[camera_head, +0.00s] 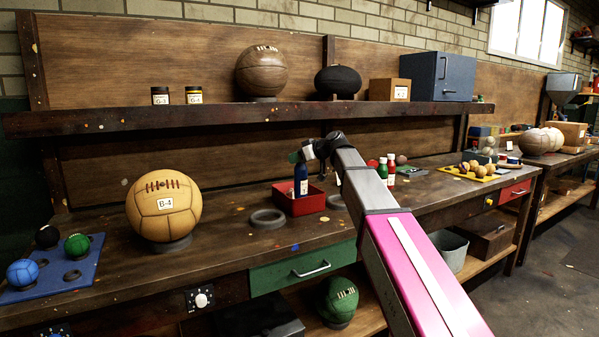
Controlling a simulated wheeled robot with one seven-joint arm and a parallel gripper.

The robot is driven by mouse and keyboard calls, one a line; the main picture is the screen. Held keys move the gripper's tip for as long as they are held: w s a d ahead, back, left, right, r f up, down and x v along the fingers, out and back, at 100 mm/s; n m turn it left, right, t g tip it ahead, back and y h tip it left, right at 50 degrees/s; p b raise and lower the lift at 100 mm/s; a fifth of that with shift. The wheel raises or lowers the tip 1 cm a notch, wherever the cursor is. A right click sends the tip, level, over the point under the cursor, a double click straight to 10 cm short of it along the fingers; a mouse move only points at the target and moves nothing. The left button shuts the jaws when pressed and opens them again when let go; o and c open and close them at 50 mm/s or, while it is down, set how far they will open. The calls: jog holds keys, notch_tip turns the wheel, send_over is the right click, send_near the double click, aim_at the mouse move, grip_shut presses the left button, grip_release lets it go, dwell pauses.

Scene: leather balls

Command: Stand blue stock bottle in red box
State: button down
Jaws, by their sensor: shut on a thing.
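The blue stock bottle (301,184) with a white label stands upright within the outline of the red box (305,207) on the workbench. Its lower end is at or just above the box floor; I cannot tell whether it touches. My gripper (302,160) is at the top of the bottle, shut on it. The fingers are small and dark in this view, and the bottle's cap is mostly hidden by them.
A tan ball (163,209) sits at left. A shelf (250,117) runs above.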

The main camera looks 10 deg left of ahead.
aim_at(300, 169)
jog(key=shift+w+d+f, duration=0.4)
jog(key=shift+w, duration=0.15)
jog(key=shift+f, duration=2.15)
jog(key=c, duration=0.7)
grip_release()
jog(key=shift+c, duration=0.2)
jog(key=shift+d+r, duration=0.15)
jog(key=shift+r, duration=0.05)
jog(key=v, duration=1.1)
jog(key=shift+s+d, duration=0.2)
jog(key=shift+d, duration=0.1)
